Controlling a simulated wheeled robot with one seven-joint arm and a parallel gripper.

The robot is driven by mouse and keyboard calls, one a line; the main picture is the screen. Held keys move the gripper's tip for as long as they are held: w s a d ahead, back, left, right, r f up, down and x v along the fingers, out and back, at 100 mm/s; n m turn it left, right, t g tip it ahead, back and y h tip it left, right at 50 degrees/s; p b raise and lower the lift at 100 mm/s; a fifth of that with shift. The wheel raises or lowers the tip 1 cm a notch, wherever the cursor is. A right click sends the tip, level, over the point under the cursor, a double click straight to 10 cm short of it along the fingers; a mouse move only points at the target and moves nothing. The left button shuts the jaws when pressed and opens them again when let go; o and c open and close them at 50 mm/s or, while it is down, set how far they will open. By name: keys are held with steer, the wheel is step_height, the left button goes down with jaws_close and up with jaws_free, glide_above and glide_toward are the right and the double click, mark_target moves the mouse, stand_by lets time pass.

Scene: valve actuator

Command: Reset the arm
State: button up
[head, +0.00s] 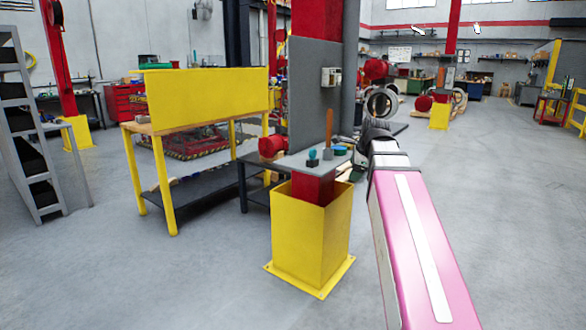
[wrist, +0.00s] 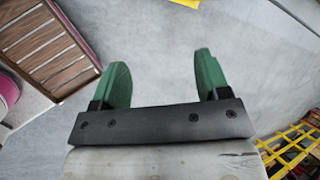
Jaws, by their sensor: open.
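My gripper (wrist: 160,80) shows in the wrist view with its two green fingers spread wide apart. Nothing is between them; only grey floor lies beyond. In the head view my pink arm reaches up from the lower right, and its dark far end hides the gripper. The valve actuator cannot be made out for certain in either view.
A yellow post guard (head: 310,240) stands close to the left of my arm, with a small grey shelf (head: 315,160) holding tools above it. A yellow-legged workbench (head: 165,185) is further left. A slatted wooden thing (wrist: 50,45) shows in the wrist view. The floor at right (head: 500,200) is clear.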

steer(key=s+f+n+g, duration=0.2)
steer(key=s+f+n, duration=0.3)
steer(key=f, duration=0.8)
steer(key=s+a+f+n+g+h, duration=0.1)
steer(key=s+f+n, duration=0.3)
steer(key=f+n, duration=0.4)
steer(key=s+a+f+n+g+h, duration=0.1)
steer(key=s+f+n, duration=0.4)
steer(key=f, duration=1.3)
steer(key=shift+s+a+f+n+g, duration=0.25)
steer(key=shift+s+f+n+g, duration=0.1)
steer(key=shift+n+g, duration=0.5)
steer(key=shift+w, duration=0.1)
